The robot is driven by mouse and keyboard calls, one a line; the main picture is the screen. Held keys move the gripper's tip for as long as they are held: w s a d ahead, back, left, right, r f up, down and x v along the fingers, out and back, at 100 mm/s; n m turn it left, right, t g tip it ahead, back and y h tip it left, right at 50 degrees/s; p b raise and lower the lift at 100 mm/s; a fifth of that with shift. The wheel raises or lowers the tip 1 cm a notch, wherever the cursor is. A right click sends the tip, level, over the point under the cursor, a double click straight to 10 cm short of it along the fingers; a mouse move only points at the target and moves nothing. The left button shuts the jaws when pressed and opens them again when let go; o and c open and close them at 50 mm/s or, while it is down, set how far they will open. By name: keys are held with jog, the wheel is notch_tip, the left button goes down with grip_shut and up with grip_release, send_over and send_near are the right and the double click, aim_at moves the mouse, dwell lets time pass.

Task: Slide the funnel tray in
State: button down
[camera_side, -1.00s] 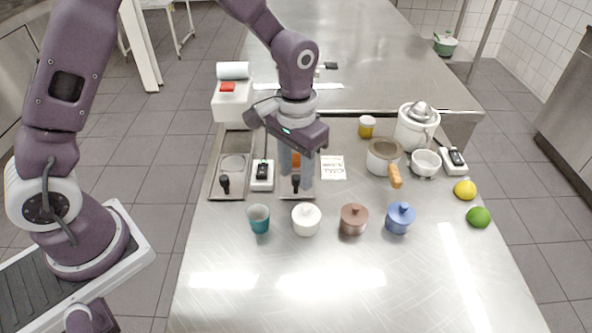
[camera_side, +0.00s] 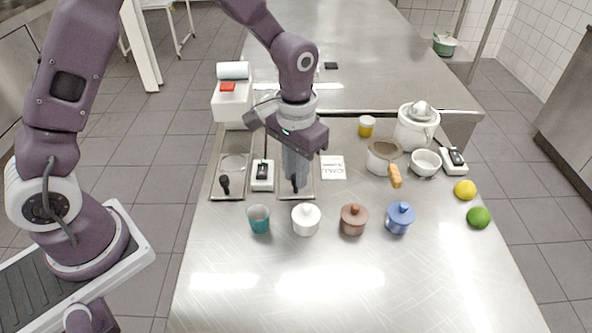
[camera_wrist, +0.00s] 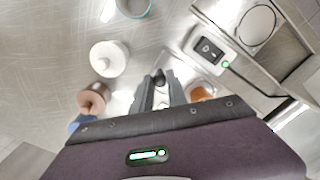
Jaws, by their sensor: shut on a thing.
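The funnel tray (camera_side: 311,190) is a shallow metal tray lying flat on the steel table. It has a black upright knob handle, seen in the wrist view (camera_wrist: 158,78), and an orange part (camera_wrist: 200,93) shows on it there. My gripper (camera_side: 295,184) reaches down over this tray with its fingers shut on the black handle; they also show in the wrist view (camera_wrist: 158,98). My fingers hide most of the tray's middle in the side view.
A similar tray (camera_side: 214,190) with a round plate and black handle lies left. A white switch box (camera_side: 262,184) stands between the trays. A teal cup (camera_side: 259,220) and several lidded pots, including a white one (camera_side: 306,220), stand in front. A printed card (camera_side: 333,168) lies right.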

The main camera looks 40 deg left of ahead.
dwell(0.9)
jog(key=w+a, duration=0.3)
jog(key=shift+w+a, duration=0.2)
jog(key=shift+w, duration=0.1)
jog(key=c, duration=1.3)
grip_release()
notch_tip(320, 180, up, 7)
jog(key=shift+r, duration=0.1)
